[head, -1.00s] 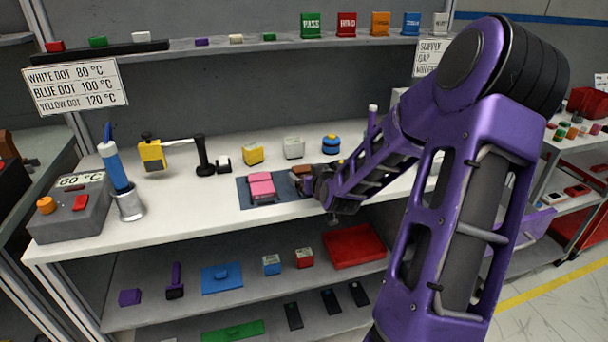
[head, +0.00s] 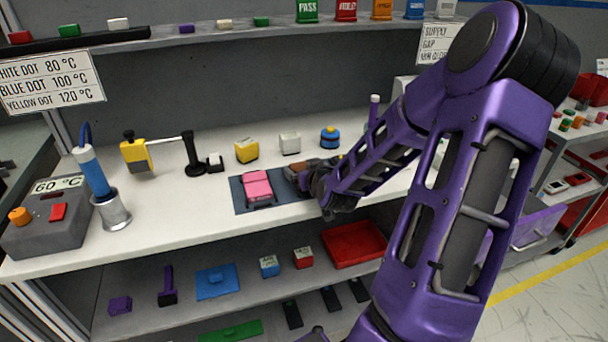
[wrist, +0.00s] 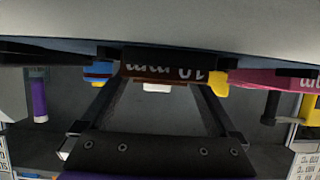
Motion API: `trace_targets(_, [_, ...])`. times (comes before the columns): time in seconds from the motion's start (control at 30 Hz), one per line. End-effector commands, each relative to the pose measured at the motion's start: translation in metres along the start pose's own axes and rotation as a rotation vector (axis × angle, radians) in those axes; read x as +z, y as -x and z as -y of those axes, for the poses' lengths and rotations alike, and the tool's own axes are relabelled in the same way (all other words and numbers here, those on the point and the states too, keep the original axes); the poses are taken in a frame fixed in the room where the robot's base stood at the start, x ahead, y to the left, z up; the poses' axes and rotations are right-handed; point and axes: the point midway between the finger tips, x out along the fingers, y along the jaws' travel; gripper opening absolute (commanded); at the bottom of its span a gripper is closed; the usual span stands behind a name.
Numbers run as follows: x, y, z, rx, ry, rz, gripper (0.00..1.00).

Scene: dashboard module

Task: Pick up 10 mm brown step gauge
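The brown step gauge (head: 297,168) is beside the pink gauge (head: 257,187), at the back right of the dark blue mat (head: 242,202). My gripper (head: 318,182) is at its right side, its fingertips mostly hidden by my wrist. In the wrist view the brown gauge (wrist: 163,74) shows upside-down "10" lettering and lies between the two spread fingers. The fingertips are very close to its ends; I cannot tell whether they press on it. The gauge appears at mat level.
Behind the mat stand a yellow block (head: 246,151), a white block (head: 290,143) and a blue-and-yellow button (head: 330,138). A black stand (head: 194,160) and a steel cup holding a blue tool (head: 111,210) are left. My arm covers the right of the bench.

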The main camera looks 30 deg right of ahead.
Motion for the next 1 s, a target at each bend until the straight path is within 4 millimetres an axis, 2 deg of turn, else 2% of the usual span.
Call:
trace_targets(0.03, [0.0, 0.0, 0.0, 0.0, 0.0, 0.0, 0.84])
trace_targets(0.07, [0.0, 0.0, 0.0, 0.0, 0.0, 0.0, 0.78])
trace_targets(0.4, [0.0, 0.0, 0.0, 0.0, 0.0, 0.0, 0.17])
trace_targets(0.7, [-0.006, 0.002, 0.0, 0.0, 0.002, -0.001, 0.16])
trace_targets(0.87, [-0.03, 0.012, 0.0, 0.002, 0.006, -0.003, 0.16])
trace_targets(1.0, [-0.058, 0.023, 0.0, 0.001, 0.006, -0.004, 0.16])
